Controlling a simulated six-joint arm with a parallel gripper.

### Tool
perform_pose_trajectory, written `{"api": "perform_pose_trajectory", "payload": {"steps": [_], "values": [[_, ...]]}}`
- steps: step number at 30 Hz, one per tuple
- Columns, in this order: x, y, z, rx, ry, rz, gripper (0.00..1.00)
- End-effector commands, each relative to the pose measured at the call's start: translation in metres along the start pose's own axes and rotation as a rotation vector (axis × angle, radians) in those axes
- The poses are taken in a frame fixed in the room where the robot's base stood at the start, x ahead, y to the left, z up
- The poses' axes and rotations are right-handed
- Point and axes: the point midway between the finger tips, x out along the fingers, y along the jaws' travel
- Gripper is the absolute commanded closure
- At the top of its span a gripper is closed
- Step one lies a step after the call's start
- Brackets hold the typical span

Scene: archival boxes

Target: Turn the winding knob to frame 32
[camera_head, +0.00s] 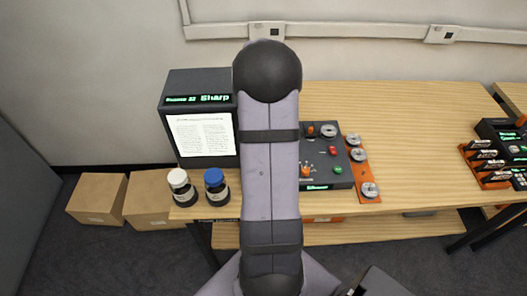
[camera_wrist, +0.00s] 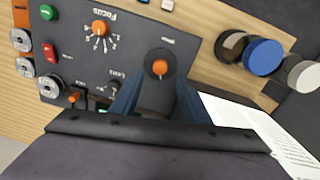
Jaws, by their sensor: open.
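The winding knob (camera_wrist: 160,67) has an orange grip on a round black base, on the dark control panel (camera_wrist: 60,65). In the wrist view my gripper (camera_wrist: 158,90) is open, its two dark blue fingers on either side of the knob's line with the tips close to it. I cannot tell if they touch it. In the head view my arm hides the gripper and this knob. The reader screen (camera_head: 203,135) shows a page of text, and its green readout (camera_head: 198,99) says "Frame", a number too small to be sure of, and "Sharp".
The focus knob (camera_wrist: 100,28), a red switch (camera_wrist: 49,53) and a green button (camera_wrist: 48,12) share the panel. A white-capped jar (camera_head: 181,188) and a blue-capped jar (camera_head: 216,187) stand by the reader. The table's right middle (camera_head: 420,150) is clear.

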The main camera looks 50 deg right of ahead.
Motion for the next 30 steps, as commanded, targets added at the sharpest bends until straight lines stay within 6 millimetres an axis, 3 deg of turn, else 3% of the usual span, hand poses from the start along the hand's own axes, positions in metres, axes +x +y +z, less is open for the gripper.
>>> {"api": "perform_pose_trajectory", "payload": {"steps": [13, 17, 20, 23, 27, 30], "values": [[-0.007, 0.0, 0.0, 0.001, 0.0, 0.0, 0.58], [-0.009, 0.008, 0.002, 0.02, 0.0, 0.0, 0.58], [-0.01, 0.027, 0.006, 0.066, -0.006, -0.001, 0.58], [-0.006, 0.059, 0.019, 0.146, -0.026, -0.005, 0.58], [0.007, 0.11, 0.053, 0.291, -0.08, -0.022, 0.58], [0.021, 0.133, 0.086, 0.422, -0.128, -0.07, 0.58]]}}
